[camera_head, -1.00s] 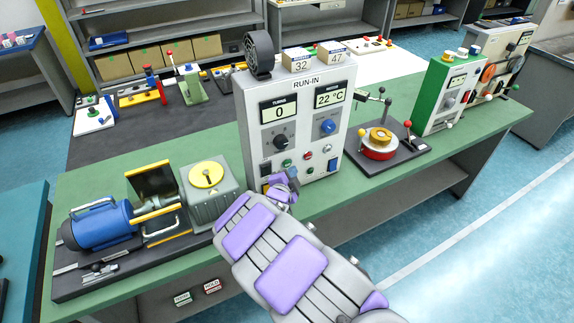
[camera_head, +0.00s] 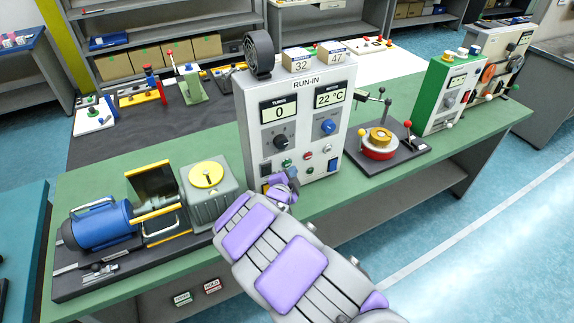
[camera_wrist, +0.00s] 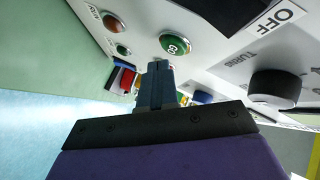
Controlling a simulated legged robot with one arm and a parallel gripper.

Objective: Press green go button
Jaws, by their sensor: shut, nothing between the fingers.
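The green button marked GO (camera_wrist: 175,43) is on the white panel in the wrist view, just beyond my fingertips. In the head view a small green button (camera_head: 287,163) sits low on the RUN-IN box (camera_head: 300,110), just above my gripper. My gripper (camera_wrist: 158,68) is shut and empty, its blue-grey fingers pointing at the panel. In the head view my gripper (camera_head: 283,181) is in front of the box's lower left part. The fingertips appear close below the GO button, but I cannot tell whether they touch the panel.
In the wrist view a red-brown button (camera_wrist: 115,22) and a dark knob (camera_wrist: 275,88) flank the GO button. In the head view a grey block with a yellow disc (camera_head: 207,174) stands left of the box. A red-and-yellow turntable device (camera_head: 379,147) stands right.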

